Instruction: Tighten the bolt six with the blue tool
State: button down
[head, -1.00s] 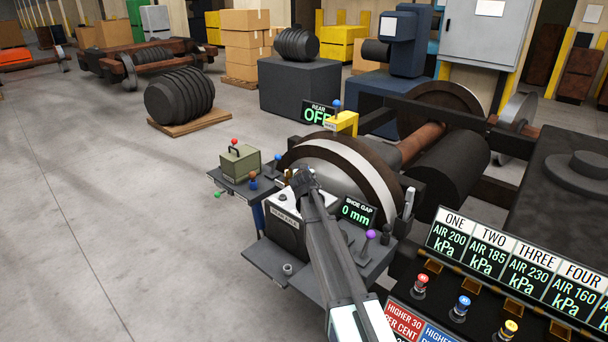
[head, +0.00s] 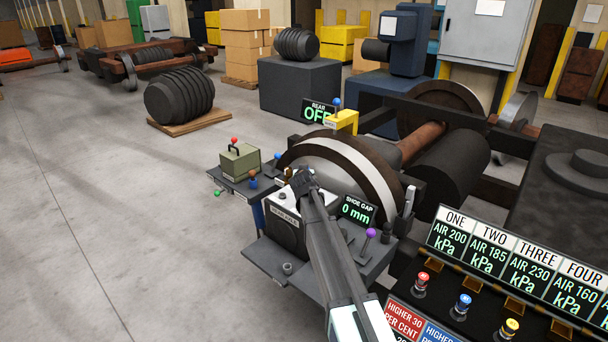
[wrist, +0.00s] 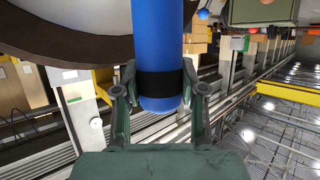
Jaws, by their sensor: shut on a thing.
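My gripper (wrist: 160,95) is shut on the blue tool (wrist: 158,45), a blue cylinder with a black band, in the wrist view. The tool's far end runs out of the top of that view. In the head view my gripper (head: 303,184) is over the white-topped axle box (head: 286,231), in front of the large wheel. The tool is hidden there by my arm. A bolt head (head: 282,196) shows on the box top, left of my gripper. I cannot read a number six on any bolt.
A shoe gap display (head: 358,210) reading 0 mm and a purple-knobbed lever (head: 370,234) stand right of my arm. A green box (head: 240,162) sits on a side shelf to the left. The large wheel (head: 370,170) is close behind.

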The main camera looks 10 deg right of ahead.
jog(key=shift+f+b, duration=0.3)
jog(key=shift+f, duration=0.1)
dwell(1.0)
jog(key=shift+r, duration=0.1)
jog(key=shift+r+p, duration=1.15)
jog(key=shift+r, duration=2.35)
